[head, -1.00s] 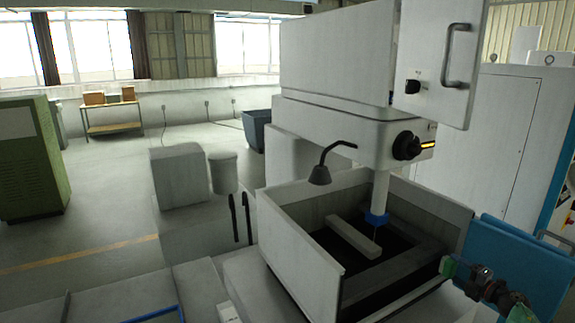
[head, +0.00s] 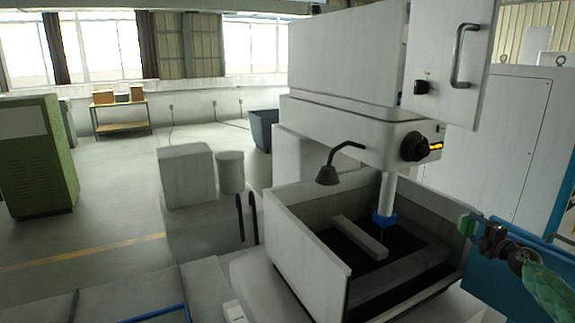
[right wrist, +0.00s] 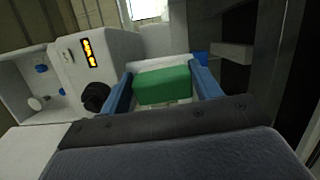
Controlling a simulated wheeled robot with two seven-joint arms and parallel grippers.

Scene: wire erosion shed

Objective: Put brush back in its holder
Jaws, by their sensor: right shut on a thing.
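My right gripper (head: 468,224) is at the right of the head view, above the right rim of the machine's open tank. In the right wrist view its two blue fingers (right wrist: 165,86) are shut on the sides of a green block-like piece, the brush (right wrist: 163,86). The brush's green end also shows in the head view (head: 465,225), small and held in the air. I cannot pick out a brush holder in either view. My left gripper is not in view.
The white tank (head: 310,255) is open, with a pale bar (head: 358,237) inside and a white spindle (head: 386,195) above it. A dark lamp (head: 328,175) hangs over its back left. A blue panel (head: 482,268) stands close at its right.

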